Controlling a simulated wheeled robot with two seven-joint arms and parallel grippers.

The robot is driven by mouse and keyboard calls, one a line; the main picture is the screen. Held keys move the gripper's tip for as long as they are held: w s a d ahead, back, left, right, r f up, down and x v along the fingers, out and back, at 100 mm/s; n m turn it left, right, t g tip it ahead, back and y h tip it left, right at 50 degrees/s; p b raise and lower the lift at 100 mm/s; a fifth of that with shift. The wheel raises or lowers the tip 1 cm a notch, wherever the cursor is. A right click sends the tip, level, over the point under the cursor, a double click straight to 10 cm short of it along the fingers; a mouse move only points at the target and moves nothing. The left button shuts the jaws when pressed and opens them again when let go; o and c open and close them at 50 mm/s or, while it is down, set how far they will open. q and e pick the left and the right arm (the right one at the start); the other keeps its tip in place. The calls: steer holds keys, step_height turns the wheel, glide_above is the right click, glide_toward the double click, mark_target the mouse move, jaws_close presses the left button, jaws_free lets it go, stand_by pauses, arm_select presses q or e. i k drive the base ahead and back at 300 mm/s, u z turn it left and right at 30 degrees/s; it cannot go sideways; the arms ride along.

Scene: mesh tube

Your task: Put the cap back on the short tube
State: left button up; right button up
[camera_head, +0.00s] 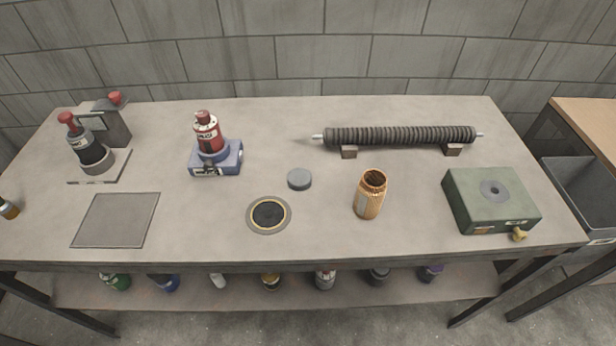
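A short orange-brown tube (369,196) stands upright on the table, right of the middle. Its top is open and shows a dark inside, and a pale label is on its left side. A small round grey piece that looks like a cap (299,180) lies flat on the table to the left of the tube, apart from it and a little farther back. Neither of my grippers is in view.
A round black pad with a pale rim (268,214) lies left of the tube. A ribbed dark roller (400,136) rests on two blocks behind it. A green box (490,200) stands right, a red bottle on a blue base (216,158) left. The front middle is clear.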

mark_target(372, 190)
steer(key=u, duration=0.75)
steer(key=k, duration=1)
steer(key=z, duration=1.1)
steer(key=i, duration=0.5)
steer(key=z, duration=0.05)
